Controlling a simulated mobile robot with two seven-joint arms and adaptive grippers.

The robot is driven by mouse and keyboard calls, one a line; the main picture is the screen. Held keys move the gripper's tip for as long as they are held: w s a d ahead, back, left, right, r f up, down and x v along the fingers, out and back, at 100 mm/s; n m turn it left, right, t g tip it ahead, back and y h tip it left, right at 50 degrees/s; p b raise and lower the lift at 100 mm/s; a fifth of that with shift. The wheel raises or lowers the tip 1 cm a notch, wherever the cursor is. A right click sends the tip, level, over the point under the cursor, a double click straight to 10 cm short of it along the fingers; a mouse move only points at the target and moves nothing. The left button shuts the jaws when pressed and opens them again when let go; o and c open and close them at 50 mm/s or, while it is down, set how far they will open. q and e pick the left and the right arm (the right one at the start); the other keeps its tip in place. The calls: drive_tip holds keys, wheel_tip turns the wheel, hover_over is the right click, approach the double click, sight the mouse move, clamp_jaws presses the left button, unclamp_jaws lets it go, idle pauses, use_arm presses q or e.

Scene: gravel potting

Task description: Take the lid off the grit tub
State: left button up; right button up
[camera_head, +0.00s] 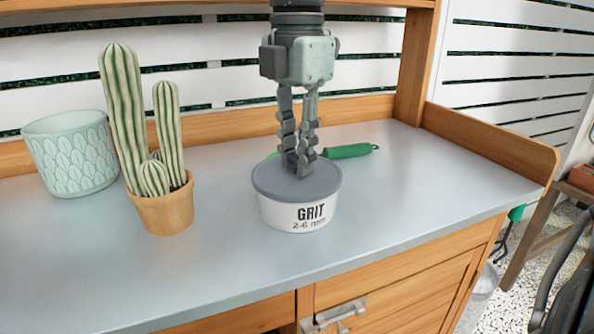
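The grit tub (297,213) is a white round tub marked "GRIT 2-6 mm" and stands on the grey bench top. Its flat grey lid (325,180) sits level on the rim. My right gripper (299,165) points straight down from above, with its fingertips at the middle of the lid. The fingers are close together. They hide the lid's centre, so I cannot tell whether they hold a knob or only touch the lid. My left gripper is not in view.
A green-handled tool (350,151) lies behind the tub. A cactus in a terracotta pot (165,211) stands to its left, with a pale green patterned pot (73,160) further left. The bench top (420,185) is clear to the right, up to a wooden side rail (490,148).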

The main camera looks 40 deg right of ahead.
clamp_jaws()
wheel_tip(320, 180, up, 8)
drive_tip(key=shift+f, duration=0.15)
drive_tip(key=s+d+f+m+p, duration=0.1)
drive_tip(key=d+f, duration=0.2)
drive_tip(key=d, duration=0.2)
drive_tip(key=s+d+f+m, duration=0.1)
drive_tip(key=s+d+f, duration=0.1)
drive_tip(key=d, duration=0.3)
drive_tip(key=s+d+f+m+p, duration=0.1)
drive_tip(key=d+f, duration=0.2)
drive_tip(key=d, duration=0.3)
drive_tip(key=shift+s+f+m+p, duration=0.15)
drive_tip(key=shift+f+m+p, duration=0.2)
drive_tip(key=shift+m, duration=0.05)
drive_tip(key=shift+s+d+f, duration=0.15)
drive_tip(key=shift+d+f, duration=0.2)
drive_tip(key=shift+d, duration=0.15)
wheel_tip(320, 180, down, 4)
drive_tip(key=shift+r, duration=0.1)
use_arm(q)
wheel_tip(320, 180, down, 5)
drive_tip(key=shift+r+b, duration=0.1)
drive_tip(key=shift+b, duration=0.3)
use_arm(e)
drive_tip(key=shift+f, duration=0.2)
